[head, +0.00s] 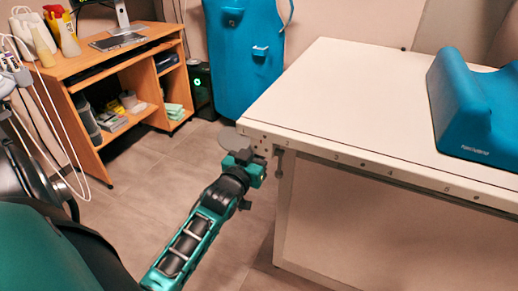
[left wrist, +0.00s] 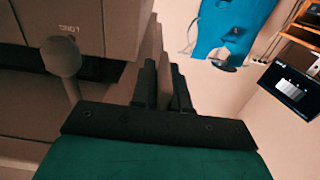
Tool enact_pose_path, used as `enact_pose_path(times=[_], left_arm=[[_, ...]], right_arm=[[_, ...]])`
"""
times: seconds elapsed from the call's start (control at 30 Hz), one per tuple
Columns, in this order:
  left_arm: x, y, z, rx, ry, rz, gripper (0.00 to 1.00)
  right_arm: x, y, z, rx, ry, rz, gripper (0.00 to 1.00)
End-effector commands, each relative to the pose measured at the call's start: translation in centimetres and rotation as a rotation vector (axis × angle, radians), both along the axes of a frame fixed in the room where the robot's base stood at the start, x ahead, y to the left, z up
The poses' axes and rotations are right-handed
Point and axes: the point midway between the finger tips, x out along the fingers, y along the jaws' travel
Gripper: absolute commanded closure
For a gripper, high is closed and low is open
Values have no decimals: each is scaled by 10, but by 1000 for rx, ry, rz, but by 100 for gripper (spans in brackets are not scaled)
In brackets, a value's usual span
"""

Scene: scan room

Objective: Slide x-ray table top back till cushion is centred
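The x-ray table top (head: 345,95) is a pale, flat slab with a marked rail along its near side. The blue cushion (head: 470,115) sits on it at the right and is cut off by the frame edge. My left gripper (head: 244,158) is at the table top's near left corner. In the left wrist view its two dark fingers (left wrist: 165,88) stand a little apart beside the pale table edge (left wrist: 158,35). I cannot tell whether they touch or clamp it. My right gripper is not in view.
A knob (head: 279,158) hangs under the rail beside my left gripper; it also shows in the left wrist view (left wrist: 61,56). A blue apron (head: 243,60) hangs behind the table's left end. A wooden desk (head: 115,62) stands at the left. Floor between is clear.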

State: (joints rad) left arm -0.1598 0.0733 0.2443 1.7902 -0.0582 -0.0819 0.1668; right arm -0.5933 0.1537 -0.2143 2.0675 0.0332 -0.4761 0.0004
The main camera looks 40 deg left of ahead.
Motion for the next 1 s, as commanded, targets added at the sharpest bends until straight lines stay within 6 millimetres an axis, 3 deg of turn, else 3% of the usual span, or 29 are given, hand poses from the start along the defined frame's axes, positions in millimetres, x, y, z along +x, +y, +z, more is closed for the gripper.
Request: enact_pose_path(times=[0.13, 0.67, 1.0], left_arm=[[0, 0, 0, 0, 0, 0, 100], [2, 0, 0, 0, -1, 0, 100], [60, 14, -1, 0, -2, 0, 100]], right_arm=[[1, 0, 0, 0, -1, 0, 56], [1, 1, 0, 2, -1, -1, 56], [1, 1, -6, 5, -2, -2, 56]])
